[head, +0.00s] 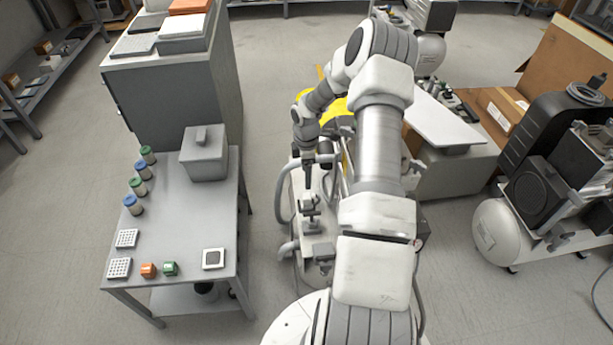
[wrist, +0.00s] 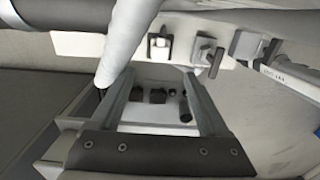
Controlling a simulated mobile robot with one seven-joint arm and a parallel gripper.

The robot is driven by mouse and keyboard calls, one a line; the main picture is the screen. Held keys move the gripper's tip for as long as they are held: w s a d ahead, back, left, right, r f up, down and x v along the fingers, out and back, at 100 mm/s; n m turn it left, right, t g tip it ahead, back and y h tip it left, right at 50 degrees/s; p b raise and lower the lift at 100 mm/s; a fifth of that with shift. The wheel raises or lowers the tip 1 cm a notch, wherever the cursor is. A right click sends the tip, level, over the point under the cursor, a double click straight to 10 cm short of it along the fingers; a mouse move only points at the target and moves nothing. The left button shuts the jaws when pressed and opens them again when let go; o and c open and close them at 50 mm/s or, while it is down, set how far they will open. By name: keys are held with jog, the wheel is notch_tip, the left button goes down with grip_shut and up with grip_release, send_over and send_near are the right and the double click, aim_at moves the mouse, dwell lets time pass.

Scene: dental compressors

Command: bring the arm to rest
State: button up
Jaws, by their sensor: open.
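My arm (head: 380,150) rises from my base at the bottom of the head view, bends at a high elbow and reaches down left of its upper link. Its wrist (head: 305,128) hangs over a compressor unit with grey hoses, right of the grey table. In the wrist view my gripper (wrist: 158,88) is open, its two fingers apart with nothing held between them. Beyond the fingers is a pale panel with dark fittings (wrist: 157,96). A thick white hose or tube (wrist: 125,40) crosses close to the left finger. Whether it touches the finger I cannot tell.
A grey table (head: 190,205) at left holds a grey box (head: 204,153), several capped jars and small blocks. A grey cabinet (head: 175,100) stands behind it. Black compressor equipment (head: 545,150) with a white tank (head: 498,232) stands at right. Open floor (head: 265,60) lies behind.

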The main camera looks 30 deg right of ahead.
jog(key=shift+r, duration=0.1)
dwell(0.4)
jog(key=s+a+r+m+t+h, duration=0.15)
jog(key=a+r, duration=0.25)
jog(key=r, duration=0.5)
jog(key=s+a+r+m, duration=0.2)
jog(key=a+r, duration=0.3)
jog(key=r, duration=0.5)
jog(key=s+a+r+m+t+h, duration=0.15)
jog(key=a+r, duration=0.25)
jog(key=r, duration=0.5)
jog(key=s+a+r+m+t+y, duration=0.15)
jog(key=s+a+r+m, duration=0.3)
jog(key=s, duration=0.55)
jog(key=s+a+r+m+t+y, duration=0.1)
jog(key=s+a+r+m+y, duration=0.15)
jog(key=s+a+r, duration=0.55)
notch_tip(320, 180, up, 17)
jog(key=s+d+h+p, duration=0.1)
jog(key=s+p, duration=0.1)
jog(key=p, duration=1.7)
jog(key=shift+d+m+p, duration=0.35)
jog(key=shift+d+m, duration=0.05)
